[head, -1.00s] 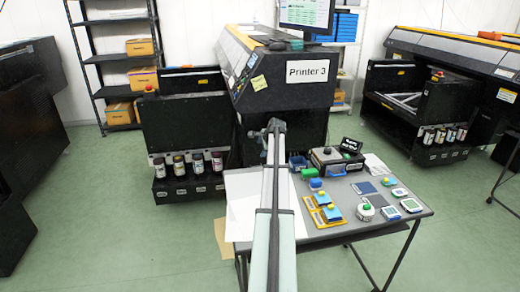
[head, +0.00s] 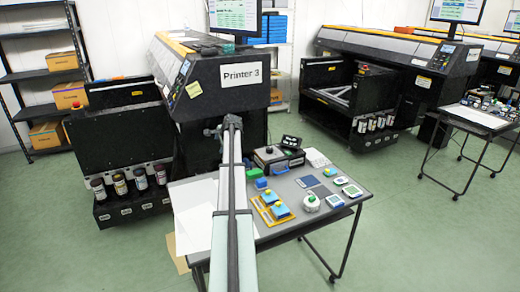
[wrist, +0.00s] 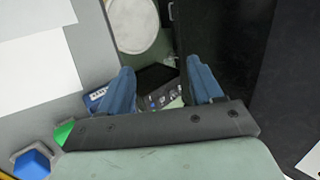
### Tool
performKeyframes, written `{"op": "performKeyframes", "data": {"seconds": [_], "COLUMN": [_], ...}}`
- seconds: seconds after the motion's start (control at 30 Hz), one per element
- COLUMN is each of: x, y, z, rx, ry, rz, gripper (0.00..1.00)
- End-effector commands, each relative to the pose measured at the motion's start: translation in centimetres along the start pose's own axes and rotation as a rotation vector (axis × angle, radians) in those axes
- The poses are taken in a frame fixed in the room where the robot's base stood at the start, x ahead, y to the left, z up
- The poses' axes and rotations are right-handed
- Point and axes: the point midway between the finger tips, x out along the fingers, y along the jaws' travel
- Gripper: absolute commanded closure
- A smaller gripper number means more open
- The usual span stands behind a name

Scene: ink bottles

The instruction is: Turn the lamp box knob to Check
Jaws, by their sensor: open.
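The lamp box (head: 268,159) appears to be the small dark box with a light top panel at the back of the grey table (head: 320,196). Its knob is too small in the head view to read its setting. My gripper (head: 213,132) is at the far end of my arm, left of the box and in front of the printer; its fingers are hard to make out there. In the wrist view my gripper (wrist: 163,88) is open, with two blue fingers apart and nothing held. Beyond the fingers shows a dark item with small pale details, which I cannot identify.
Printer 3 (head: 215,88) stands behind the table.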

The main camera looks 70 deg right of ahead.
Motion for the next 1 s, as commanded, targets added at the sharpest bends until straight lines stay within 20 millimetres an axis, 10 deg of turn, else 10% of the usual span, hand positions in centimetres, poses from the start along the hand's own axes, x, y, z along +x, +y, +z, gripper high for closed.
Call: {"op": "performKeyframes", "data": {"seconds": [0.5,1.0], "x": [-10.4,-13.0], "y": [-2.9,1.8], "z": [-14.7,-17.2], "rx": [-0.189,-0.626], "ry": [0.269,0.241], "rz": [0.183,0.598], "gripper": [0.35,0.35]}}
